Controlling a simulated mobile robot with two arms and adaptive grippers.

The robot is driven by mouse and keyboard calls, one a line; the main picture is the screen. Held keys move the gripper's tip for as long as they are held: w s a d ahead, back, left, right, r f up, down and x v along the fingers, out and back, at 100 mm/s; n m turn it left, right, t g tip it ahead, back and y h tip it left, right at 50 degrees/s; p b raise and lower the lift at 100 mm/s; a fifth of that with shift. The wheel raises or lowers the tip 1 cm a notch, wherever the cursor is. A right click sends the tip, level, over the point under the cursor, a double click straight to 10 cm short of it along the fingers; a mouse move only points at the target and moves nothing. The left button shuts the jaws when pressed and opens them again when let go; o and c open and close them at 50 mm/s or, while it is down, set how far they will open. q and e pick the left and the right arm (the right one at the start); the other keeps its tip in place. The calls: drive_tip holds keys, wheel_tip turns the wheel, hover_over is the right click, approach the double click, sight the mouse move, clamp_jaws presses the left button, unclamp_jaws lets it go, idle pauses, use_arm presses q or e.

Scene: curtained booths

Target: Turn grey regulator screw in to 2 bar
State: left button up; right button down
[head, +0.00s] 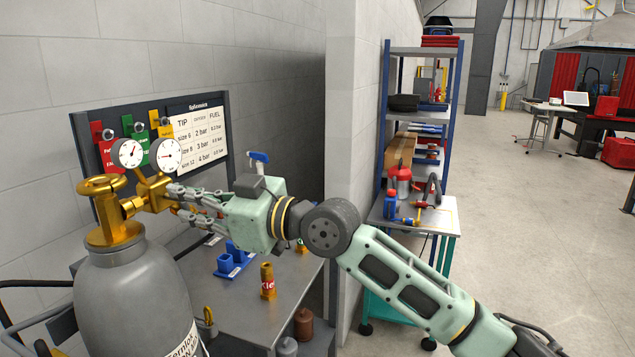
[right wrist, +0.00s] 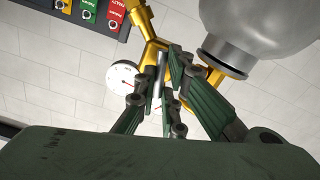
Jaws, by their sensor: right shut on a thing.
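The brass regulator (head: 153,192) sits on the valve of a grey gas cylinder (head: 135,295), at the left of the head view. It carries two white gauges, the left gauge (head: 128,153) and the right gauge (head: 165,155); their scales are too small to read. My right gripper (head: 174,199) reaches in from the right and is shut at the regulator's front. In the right wrist view the grey screw (right wrist: 162,66) shows as a narrow grey piece between the fingers of my right gripper (right wrist: 164,72). The fingers hide most of it in the head view. My left gripper is out of view.
A reference board (head: 200,131) stands behind the regulator, with coloured tags beside it. The bench (head: 233,298) below my arm bears a blue holder (head: 230,262) and a brass tip labelled in red (head: 267,281). A partition wall and a shelf rack (head: 421,122) stand to the right.

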drive_tip(key=m+p, duration=0.2)
drive_tip(key=m, duration=0.1)
drive_tip(key=shift+p, duration=0.3)
drive_tip(key=m+p, duration=0.3)
drive_tip(key=shift+m+p, duration=0.35)
drive_tip(key=shift+m, duration=0.05)
